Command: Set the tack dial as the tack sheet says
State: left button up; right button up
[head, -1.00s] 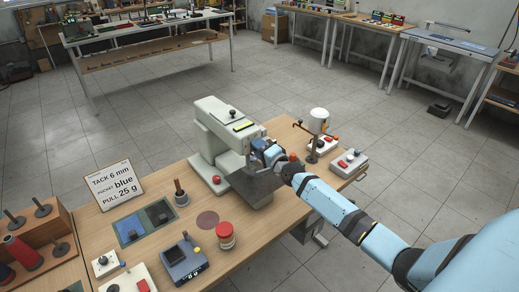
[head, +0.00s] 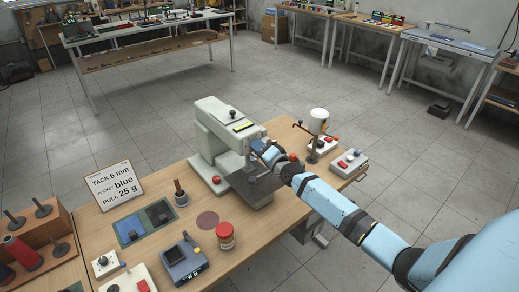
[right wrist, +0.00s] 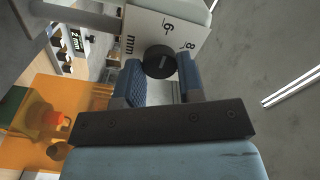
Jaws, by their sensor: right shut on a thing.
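The tack sheet (head: 121,186) stands at the left of the bench and reads "TACK 6 mm, POCKET blue, PULL 25 g". The tack dial is a black round knob (right wrist: 159,61) on a white plate (right wrist: 140,24) marked 6, 8 and mm. It is on the end of the pale grey machine (head: 222,122). My right gripper (head: 266,152) is at that end; in the right wrist view its blue fingers (right wrist: 160,80) are shut on the knob. A short pale line shows on the knob, but I cannot tell which number it points to. My left gripper is out of view.
A white-topped stand (head: 319,122) and a small switch box (head: 350,163) are at the bench's right end, close to my right arm. A red-lidded jar (head: 225,236), a scale (head: 184,262) and a two-pocket tray (head: 145,222) lie in front of the machine.

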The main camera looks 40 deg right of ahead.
jog(key=o, duration=0.9)
jog(key=s, duration=0.4)
jog(key=s+b, duration=0.1)
jog(key=s, duration=0.4)
jog(key=s+d, duration=0.1)
jog(key=s, duration=0.3)
jog(key=shift+s+b, duration=0.3)
jog(key=shift+s, duration=0.1)
jog(key=s+a+f+n+g, duration=0.2)
jog(key=s+a+f+n, duration=0.3)
jog(key=s+a, duration=0.2)
jog(key=s+a+f+n+g+y+p, duration=0.1)
jog(key=s+a+f+n+g, duration=0.1)
jog(key=s+a+f+n, duration=0.3)
jog(key=s+a+f+n+g+y, duration=0.1)
jog(key=s+a+f+n+g, duration=0.2)
jog(key=s+a+f, duration=0.3)
jog(key=shift+s+a+f+n, duration=0.1)
jog(key=shift+s+a+n, duration=0.2)
jog(key=shift+s+a, duration=0.75)
jog(key=shift+s+a+f+n, duration=0.1)
jog(key=shift+s+a+n, duration=0.2)
jog(key=shift+s+a, duration=0.7)
jog(key=shift+s+a+f+n, duration=0.1)
jog(key=shift+s+a+n, duration=0.2)
jog(key=shift+s+a, duration=0.7)
